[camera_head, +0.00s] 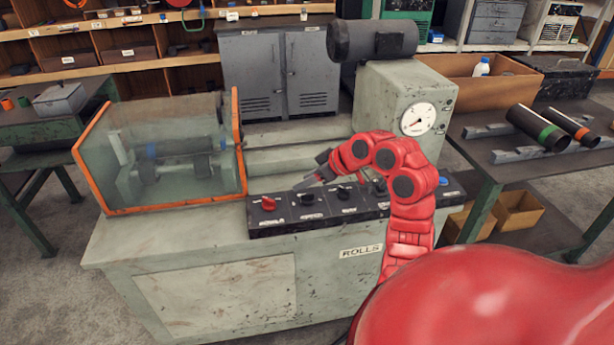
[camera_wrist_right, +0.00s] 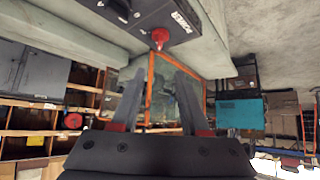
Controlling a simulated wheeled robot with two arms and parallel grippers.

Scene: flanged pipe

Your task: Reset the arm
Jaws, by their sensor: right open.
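My right arm is red and bends over the front of the grey-green machine (camera_head: 200,255). Its gripper (camera_head: 308,183) is at the black control panel (camera_head: 325,218), just above the black knob (camera_head: 307,198) right of the red knob (camera_head: 268,203). In the right wrist view, the gripper (camera_wrist_right: 157,88) shows two spread dark fingers with nothing between them. The red knob (camera_wrist_right: 159,38) is beyond the fingertips there, beside a POWER label. I cannot tell from the head view how far the fingers are from the panel. My left gripper is not in view.
An orange-framed clear guard (camera_head: 180,155) covers rollers on the machine's left. A gauge (camera_head: 418,119) faces front at its right. A side table (camera_head: 500,165) at right holds dark pipes (camera_head: 538,128). A green bench (camera_head: 50,125) stands left, with open floor between.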

